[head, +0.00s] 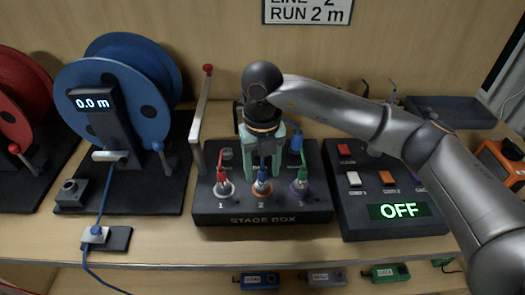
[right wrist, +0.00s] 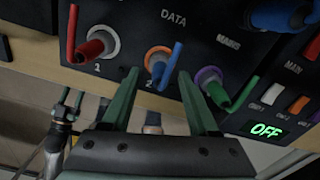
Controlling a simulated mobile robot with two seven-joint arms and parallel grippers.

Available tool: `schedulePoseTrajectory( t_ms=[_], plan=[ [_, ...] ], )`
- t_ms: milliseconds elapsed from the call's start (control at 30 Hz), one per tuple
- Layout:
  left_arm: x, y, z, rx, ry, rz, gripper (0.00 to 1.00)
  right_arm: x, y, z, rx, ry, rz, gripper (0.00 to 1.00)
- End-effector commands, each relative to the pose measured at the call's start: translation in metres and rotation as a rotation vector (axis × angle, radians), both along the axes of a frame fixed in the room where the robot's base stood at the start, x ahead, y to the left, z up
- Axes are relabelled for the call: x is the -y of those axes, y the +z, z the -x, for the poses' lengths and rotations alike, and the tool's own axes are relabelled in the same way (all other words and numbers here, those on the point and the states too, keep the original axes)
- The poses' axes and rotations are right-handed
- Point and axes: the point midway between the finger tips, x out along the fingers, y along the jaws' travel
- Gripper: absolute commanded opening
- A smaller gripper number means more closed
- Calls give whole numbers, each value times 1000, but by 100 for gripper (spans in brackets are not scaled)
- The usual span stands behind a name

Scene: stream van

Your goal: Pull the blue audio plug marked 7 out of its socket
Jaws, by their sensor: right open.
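The dark stage box (head: 262,207) has a row of sockets numbered 1, 2 and 3. The blue plug (head: 262,182) sits in the orange-ringed socket 2, and it also shows in the right wrist view (right wrist: 158,69). I cannot read a 7 on it. My right gripper (head: 264,165) points down at the box with its fingers open and empty. In the right wrist view its fingertips (right wrist: 160,76) appear on either side of the blue plug; contact is not clear. What looks like my left gripper (right wrist: 70,100) shows small at the left of that view.
A red plug (head: 222,183) and a green plug (head: 300,182) stand close on either side. A larger blue plug (head: 296,144) is behind on the right. A blue cable reel (head: 122,80) stands left, and a switch panel (head: 385,190) reading OFF stands right.

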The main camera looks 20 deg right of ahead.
Motion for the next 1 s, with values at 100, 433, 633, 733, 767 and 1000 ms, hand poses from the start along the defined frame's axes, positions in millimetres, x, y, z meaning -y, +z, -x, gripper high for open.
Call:
schedulePoseTrajectory(
  t_ms=[100,433,633,733,767,1000],
  plan=[
    [-1,0,-1,1,1,0,50,0,-11,0,-1,0,0,60],
    [-2,1,-3,6,3,-3,50,0,-17,0,0,0,0,60],
    [-2,1,-3,6,3,-3,50,0,-17,0,0,-1,0,44],
    [-2,1,-3,6,3,-3,50,0,-17,0,0,-1,0,33],
    [-2,1,-3,6,3,-3,50,0,-16,0,0,-1,0,30],
    [-2,1,-3,4,4,-2,50,0,-16,0,0,0,0,3]
  ],
)
